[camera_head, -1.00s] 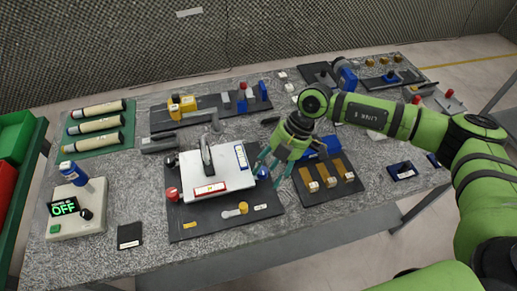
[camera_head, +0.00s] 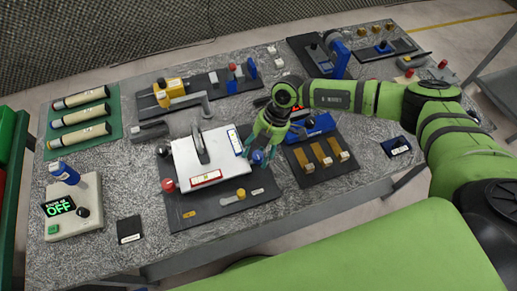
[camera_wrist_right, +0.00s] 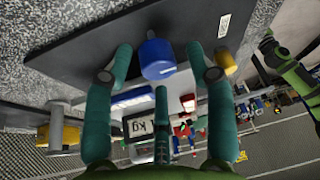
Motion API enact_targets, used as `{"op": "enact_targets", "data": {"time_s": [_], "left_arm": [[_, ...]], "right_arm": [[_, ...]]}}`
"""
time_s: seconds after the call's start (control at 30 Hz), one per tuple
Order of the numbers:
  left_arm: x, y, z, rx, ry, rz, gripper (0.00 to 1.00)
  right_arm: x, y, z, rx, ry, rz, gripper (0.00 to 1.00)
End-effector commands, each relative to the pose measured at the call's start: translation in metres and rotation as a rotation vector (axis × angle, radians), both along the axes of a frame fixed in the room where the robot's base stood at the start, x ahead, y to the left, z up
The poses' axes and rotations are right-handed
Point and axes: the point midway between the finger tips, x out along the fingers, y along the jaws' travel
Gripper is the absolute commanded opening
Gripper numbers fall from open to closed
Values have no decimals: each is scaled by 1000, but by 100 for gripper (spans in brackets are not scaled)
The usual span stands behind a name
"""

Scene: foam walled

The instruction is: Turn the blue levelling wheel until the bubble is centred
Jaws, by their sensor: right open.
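The blue levelling wheel (camera_head: 258,157) is at the right edge of the white plate (camera_head: 214,158), which stands on a dark base board (camera_head: 230,209). The plate has a red-edged vial (camera_head: 205,178) at its front and a blue-edged vial (camera_head: 234,141) at its right. The bubbles are too small to read. My right gripper (camera_head: 262,148) is open at the wheel. In the right wrist view, the blue wheel (camera_wrist_right: 157,58) lies between its spread green fingers (camera_wrist_right: 158,62), with visible gaps at both sides. My left gripper is out of view.
A red knob (camera_head: 168,184) and a dark knob (camera_head: 163,150) sit at the plate's left side. A board with wooden blocks (camera_head: 318,160) is close to the right of the gripper.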

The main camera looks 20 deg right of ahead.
Motion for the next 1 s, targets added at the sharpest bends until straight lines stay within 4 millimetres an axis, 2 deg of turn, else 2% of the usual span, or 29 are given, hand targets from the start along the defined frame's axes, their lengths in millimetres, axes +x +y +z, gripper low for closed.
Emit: {"op": "enact_targets", "data": {"time_s": [0.07, 0.17, 0.2, 0.3, 0.5, 0.67, 1.0], "left_arm": [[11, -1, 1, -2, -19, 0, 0], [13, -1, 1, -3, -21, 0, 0], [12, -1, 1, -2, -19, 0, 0], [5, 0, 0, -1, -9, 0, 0], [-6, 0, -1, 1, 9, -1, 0], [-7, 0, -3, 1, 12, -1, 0], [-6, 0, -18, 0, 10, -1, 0]], "right_arm": [[0, 0, 0, 0, 0, 0, 56], [0, 0, 0, 0, 0, 0, 56], [0, 0, 0, 0, 0, 0, 40], [0, 0, 0, 1, 1, 0, 2], [-2, 2, 0, 4, 4, 3, 2], [-2, 3, -1, 5, 5, 26, 2], [-2, 5, -3, 8, 5, 216, 2]]}}
